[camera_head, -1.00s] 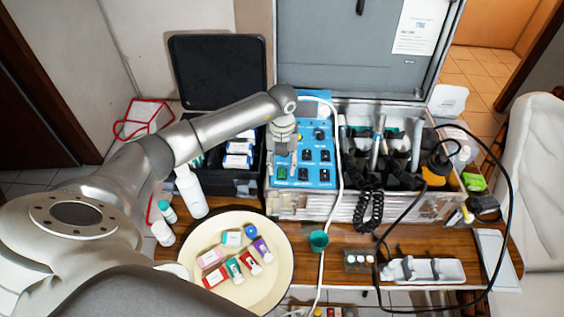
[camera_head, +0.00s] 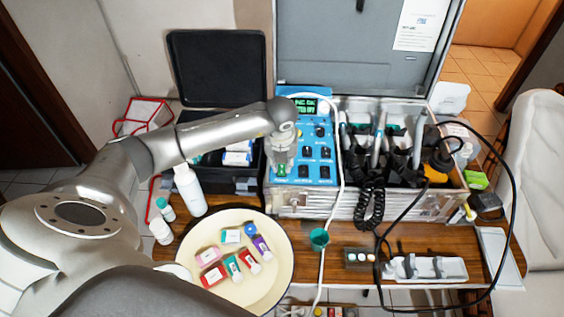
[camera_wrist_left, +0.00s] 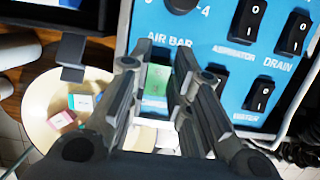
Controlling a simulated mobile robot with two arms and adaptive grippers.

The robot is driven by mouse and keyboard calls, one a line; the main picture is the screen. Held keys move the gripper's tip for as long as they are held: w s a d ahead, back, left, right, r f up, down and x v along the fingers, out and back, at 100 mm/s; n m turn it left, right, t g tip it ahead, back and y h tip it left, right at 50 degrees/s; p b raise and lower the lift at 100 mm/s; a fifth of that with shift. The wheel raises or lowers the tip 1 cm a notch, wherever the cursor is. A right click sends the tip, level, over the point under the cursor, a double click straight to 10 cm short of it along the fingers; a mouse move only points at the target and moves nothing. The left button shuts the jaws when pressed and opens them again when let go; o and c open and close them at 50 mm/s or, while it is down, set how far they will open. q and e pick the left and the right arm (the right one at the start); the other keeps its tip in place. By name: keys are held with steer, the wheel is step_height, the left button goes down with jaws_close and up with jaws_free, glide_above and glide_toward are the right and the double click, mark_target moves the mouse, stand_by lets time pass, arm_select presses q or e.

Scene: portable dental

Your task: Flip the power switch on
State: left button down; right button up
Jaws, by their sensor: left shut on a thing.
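The blue control panel (camera_head: 318,150) of the open metal case carries several black rocker switches and a green switch (camera_head: 282,169). My left gripper (camera_head: 282,162) points down at the lower left of the panel. It is shut on the green switch, with the fingers (camera_wrist_left: 156,68) on either side of it. The contact itself is partly hidden. A small display (camera_head: 306,105) at the panel's top shows lit green text. My right gripper is not in view.
A white hose (camera_head: 340,150) runs down the panel's right edge. Dental handpieces (camera_head: 380,140) stand to its right. A black case (camera_head: 215,70) stands open behind.

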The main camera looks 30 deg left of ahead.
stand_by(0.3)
arm_select(q)
steer(key=c, duration=1.3)
jaws_free()
steer(key=shift+r, duration=0.1)
steer(key=v, duration=1.2)
steer(key=shift+s, duration=0.1)
